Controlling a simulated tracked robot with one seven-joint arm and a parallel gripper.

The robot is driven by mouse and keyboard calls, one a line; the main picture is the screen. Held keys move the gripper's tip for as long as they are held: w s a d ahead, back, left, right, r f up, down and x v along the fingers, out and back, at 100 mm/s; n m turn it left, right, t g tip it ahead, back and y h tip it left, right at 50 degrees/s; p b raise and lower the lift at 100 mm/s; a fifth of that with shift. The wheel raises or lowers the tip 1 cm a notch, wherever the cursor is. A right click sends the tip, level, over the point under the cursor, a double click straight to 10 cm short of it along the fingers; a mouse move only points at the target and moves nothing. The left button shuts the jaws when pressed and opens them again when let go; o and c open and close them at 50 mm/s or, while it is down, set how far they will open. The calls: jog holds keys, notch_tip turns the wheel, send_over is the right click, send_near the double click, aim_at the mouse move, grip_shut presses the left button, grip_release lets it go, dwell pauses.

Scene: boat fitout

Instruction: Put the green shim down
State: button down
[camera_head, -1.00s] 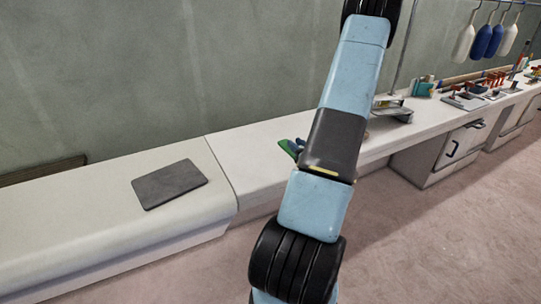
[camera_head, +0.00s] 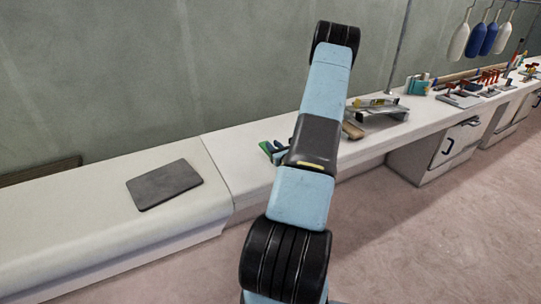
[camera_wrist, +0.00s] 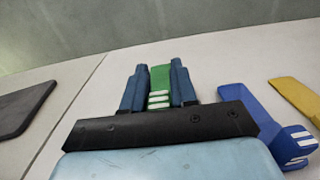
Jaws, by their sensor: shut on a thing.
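My gripper (camera_wrist: 158,88) shows in the wrist view with its two blue fingers shut on the green shim (camera_wrist: 159,78). The shim has white stripes near the gripper's palm and points away from it. The white bench top lies beyond and around it; I cannot tell whether the shim touches it. In the head view the green shim (camera_head: 267,147) shows just left of my arm, which hides most of the gripper.
A dark grey mat (camera_head: 164,184) lies on the bench at left. A blue striped piece (camera_wrist: 262,118) and a yellow piece (camera_wrist: 297,97) lie right of the gripper. A metal rack (camera_head: 378,108) stands further right. The bench between mat and gripper is clear.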

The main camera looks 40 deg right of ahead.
jog(key=shift+w+d+f, duration=0.1)
jog(key=shift+w+f, duration=0.5)
jog(key=shift+f, duration=1.55)
jog(key=shift+f, duration=0.1)
jog(key=c, duration=0.9)
grip_release()
